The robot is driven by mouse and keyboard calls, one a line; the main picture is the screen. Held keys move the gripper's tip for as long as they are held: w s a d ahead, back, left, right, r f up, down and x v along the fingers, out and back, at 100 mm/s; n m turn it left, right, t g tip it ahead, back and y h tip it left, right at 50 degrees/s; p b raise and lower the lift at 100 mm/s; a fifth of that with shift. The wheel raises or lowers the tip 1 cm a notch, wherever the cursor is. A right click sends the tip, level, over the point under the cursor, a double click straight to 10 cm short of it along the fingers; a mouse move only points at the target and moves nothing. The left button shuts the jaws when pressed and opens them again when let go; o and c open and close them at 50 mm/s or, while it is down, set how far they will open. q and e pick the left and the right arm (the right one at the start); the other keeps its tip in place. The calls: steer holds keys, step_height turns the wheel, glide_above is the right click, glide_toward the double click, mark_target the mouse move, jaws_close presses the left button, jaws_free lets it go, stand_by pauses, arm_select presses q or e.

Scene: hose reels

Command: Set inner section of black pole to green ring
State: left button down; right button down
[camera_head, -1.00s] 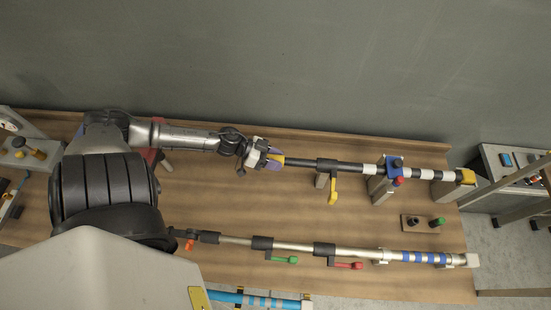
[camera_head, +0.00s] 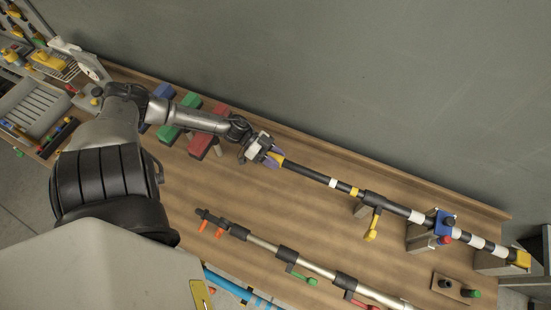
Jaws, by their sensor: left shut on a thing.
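The black pole (camera_head: 308,174) runs from the centre down to the lower right. My left gripper (camera_head: 268,156) is shut on its near end, around the yellow part. Its thinner inner section shows a white ring (camera_head: 333,183) and a yellow ring (camera_head: 354,191) before the black collar (camera_head: 378,199). I see no green ring on it. A yellow lever (camera_head: 372,228) hangs open from the collar. The thicker outer section has white bands and passes through a blue clamp (camera_head: 444,221) with a red knob (camera_head: 443,240). My right gripper is not in view.
A silver pole (camera_head: 262,243) with orange, green and red levers lies in front, and a blue pole (camera_head: 228,285) is partly hidden. Red, green and blue blocks (camera_head: 176,127) stand at the back left. A small plate with knobs (camera_head: 456,287) is at right.

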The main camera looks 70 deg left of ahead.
arm_select(q)
steer(key=shift+s+a, duration=0.2)
steer(key=shift+a, duration=0.05)
steer(key=c, duration=0.6)
jaws_free()
steer(key=shift+p+v, duration=0.3)
steer(key=shift+v, duration=3.45)
